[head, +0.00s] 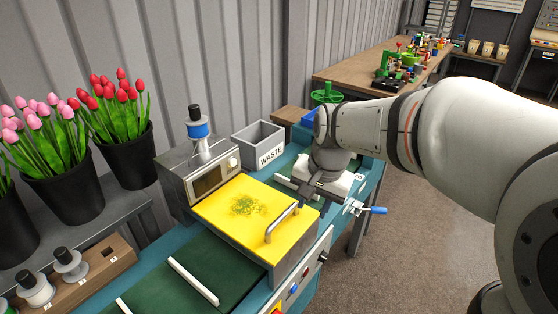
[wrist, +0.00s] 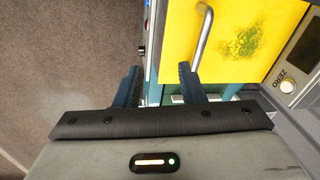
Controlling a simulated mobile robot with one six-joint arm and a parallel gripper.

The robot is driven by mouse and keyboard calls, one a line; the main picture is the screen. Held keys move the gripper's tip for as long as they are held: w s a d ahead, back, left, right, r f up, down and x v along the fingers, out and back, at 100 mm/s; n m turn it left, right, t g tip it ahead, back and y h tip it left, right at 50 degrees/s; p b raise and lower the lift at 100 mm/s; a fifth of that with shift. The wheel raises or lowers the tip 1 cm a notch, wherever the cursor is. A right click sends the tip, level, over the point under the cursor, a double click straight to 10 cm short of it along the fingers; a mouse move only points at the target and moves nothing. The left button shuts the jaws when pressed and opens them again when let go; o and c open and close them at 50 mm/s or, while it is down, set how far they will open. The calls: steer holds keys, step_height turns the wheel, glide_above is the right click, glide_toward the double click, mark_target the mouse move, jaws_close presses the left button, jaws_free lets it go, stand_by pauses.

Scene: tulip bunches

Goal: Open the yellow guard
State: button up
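The yellow guard (head: 222,215) lies flat and closed over a grey machine on the green conveyor bench, with a greenish speckled patch on its top. Its metal bar handle (head: 281,222) runs along the right side of the guard. The guard (wrist: 226,60) and handle (wrist: 204,36) also show in the wrist view, ahead of the fingers. My gripper (head: 311,192) is just right of the guard, near the handle's far end. In the wrist view my gripper (wrist: 160,77) has its two dark fingers apart and nothing between them. The handle lies beyond the right finger, apparently untouched.
A grey WASTE bin (head: 259,144) stands behind the guard. A blue-handled lever (head: 372,210) sticks out at the bench's right edge. Tulip buckets (head: 120,155) and a wooden spool block (head: 82,275) are on the left. Open floor (head: 430,240) lies right.

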steer(key=m, duration=0.2)
glide_toward(283, 215)
steer(key=shift+y, duration=0.3)
steer(key=x, duration=0.8)
steer(key=shift+w+d+f, duration=0.15)
steer(key=shift+d, duration=0.05)
jaws_close()
